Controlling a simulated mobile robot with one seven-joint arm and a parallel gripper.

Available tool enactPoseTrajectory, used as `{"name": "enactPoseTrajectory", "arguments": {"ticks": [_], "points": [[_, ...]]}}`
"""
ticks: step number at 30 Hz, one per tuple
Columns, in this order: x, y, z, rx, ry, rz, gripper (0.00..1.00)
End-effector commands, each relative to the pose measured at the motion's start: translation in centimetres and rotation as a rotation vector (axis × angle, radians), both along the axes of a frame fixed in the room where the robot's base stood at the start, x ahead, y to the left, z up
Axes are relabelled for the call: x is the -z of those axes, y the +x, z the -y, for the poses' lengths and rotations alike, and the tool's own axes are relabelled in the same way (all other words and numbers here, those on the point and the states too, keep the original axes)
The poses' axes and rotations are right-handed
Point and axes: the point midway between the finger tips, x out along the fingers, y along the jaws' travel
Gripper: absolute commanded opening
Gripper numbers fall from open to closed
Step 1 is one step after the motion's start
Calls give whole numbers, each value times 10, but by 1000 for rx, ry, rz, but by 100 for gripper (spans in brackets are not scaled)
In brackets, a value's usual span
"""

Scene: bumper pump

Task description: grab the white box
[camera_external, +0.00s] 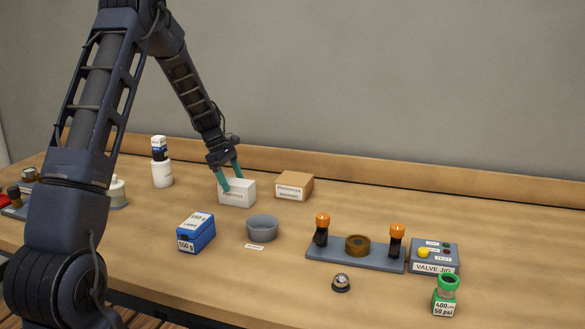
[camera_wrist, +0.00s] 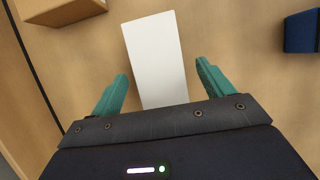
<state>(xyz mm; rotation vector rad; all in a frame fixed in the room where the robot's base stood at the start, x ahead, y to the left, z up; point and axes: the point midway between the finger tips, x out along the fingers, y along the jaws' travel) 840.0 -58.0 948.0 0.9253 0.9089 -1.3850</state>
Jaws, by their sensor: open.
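The white box (camera_external: 236,193) stands on the wooden bench, with a label on its front face. My gripper (camera_external: 229,178) is right at the box, with teal fingers open. The box's lower end is hidden behind the gripper body. I cannot tell whether the fingertips reach below the box's top.
A brown box (camera_external: 294,185) stands close on the right of the white box. A grey bowl (camera_external: 262,228) and a blue box (camera_external: 196,233) stand in front. A white container (camera_external: 162,174) is to the left. The valve jig (camera_external: 355,256) is at the right. The back ledge runs behind.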

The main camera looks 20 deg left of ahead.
Motion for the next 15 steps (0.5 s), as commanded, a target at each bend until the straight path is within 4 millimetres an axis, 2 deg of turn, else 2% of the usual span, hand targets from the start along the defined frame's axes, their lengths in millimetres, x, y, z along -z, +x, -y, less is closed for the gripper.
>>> {"name": "enactPoseTrajectory", "arguments": {"ticks": [9, 15], "points": [[38, 0, 15, 0, -1, -2, 80], [43, 1, 17, 0, 0, 1, 80]]}}
